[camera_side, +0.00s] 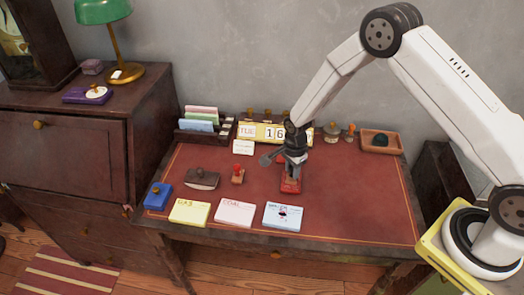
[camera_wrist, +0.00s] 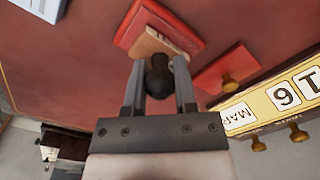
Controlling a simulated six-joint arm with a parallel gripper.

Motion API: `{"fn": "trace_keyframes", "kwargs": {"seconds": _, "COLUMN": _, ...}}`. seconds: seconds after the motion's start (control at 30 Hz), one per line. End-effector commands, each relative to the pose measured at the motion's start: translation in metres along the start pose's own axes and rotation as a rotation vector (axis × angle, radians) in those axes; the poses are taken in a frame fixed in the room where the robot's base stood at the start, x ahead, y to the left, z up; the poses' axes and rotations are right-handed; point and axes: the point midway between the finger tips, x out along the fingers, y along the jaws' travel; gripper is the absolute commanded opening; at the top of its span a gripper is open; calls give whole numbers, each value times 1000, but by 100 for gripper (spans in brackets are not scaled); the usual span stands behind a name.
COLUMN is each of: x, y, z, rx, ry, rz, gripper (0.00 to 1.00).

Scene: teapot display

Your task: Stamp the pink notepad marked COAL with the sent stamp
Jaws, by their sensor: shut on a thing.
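The pink notepad (camera_side: 235,213) marked COAL lies flat near the desk's front edge, between a yellow pad and a pale blue pad. I see no stamp mark on it. My gripper (camera_side: 291,168) is right of and behind it, pointing down. In the wrist view the gripper (camera_wrist: 158,88) is shut on the dark knob of a stamp (camera_wrist: 156,47) with a wooden block. The block is over the red ink pad (camera_wrist: 186,34), apparently resting in it; contact is hard to tell. No word on the stamp is readable. The ink pad (camera_side: 291,186) also shows in the side view.
A red lid (camera_wrist: 228,70) with a brass knob lies beside the ink pad. The yellow pad (camera_side: 189,211) and marked blue pad (camera_side: 284,217) flank the pink one. A red-knobbed stamp (camera_side: 238,175), blotter (camera_side: 202,179) and blue box (camera_side: 158,196) stand left. A calendar (camera_side: 262,133) is behind.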

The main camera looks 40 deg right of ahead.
Motion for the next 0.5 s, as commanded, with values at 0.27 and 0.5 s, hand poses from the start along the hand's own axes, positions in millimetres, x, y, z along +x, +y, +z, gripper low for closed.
{"fn": "trace_keyframes", "kwargs": {"seconds": 0.27, "x": -7, "y": 0, "z": 0, "rx": 0, "ry": 0, "rz": -1, "gripper": 0}}
{"fn": "trace_keyframes", "kwargs": {"seconds": 0.5, "x": -20, "y": 0, "z": 0, "rx": 0, "ry": 0, "rz": 0, "gripper": 0}}
